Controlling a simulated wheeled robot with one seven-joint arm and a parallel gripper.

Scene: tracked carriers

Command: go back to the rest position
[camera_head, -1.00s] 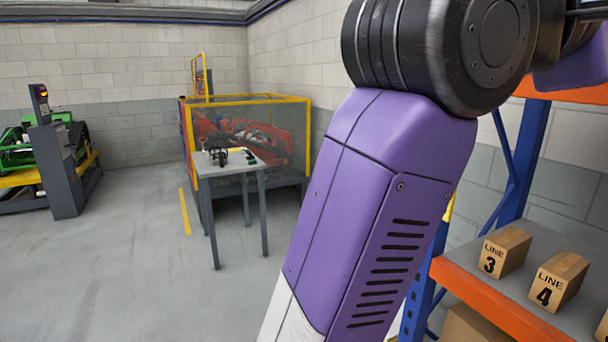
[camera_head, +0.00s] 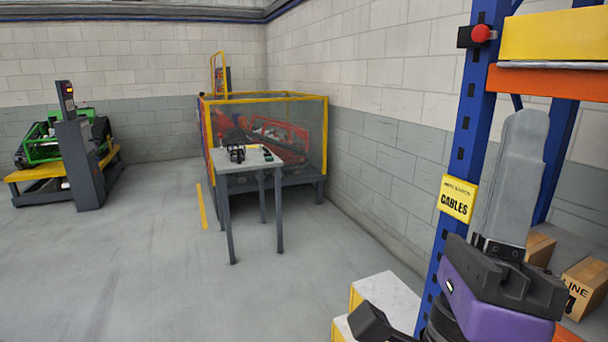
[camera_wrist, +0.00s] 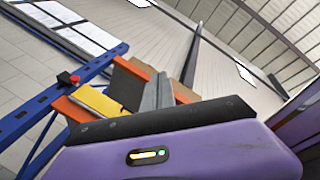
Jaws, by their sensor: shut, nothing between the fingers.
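My gripper (camera_head: 526,125) is at the right of the head view, in front of the shelf rack (camera_head: 460,140). Its grey fingers point up, are shut together, and hold nothing. The purple wrist housing is below them. In the wrist view my gripper (camera_wrist: 157,92) also shows its fingers closed, with the rack behind them. Part of my forearm is out of the head view.
Boxes marked LINE (camera_head: 588,285) sit on a shelf behind my gripper. A yellow CABLES sign (camera_head: 457,199) and a red button (camera_head: 483,33) are on the blue post. A small table (camera_head: 235,165) stands before a fenced cell.

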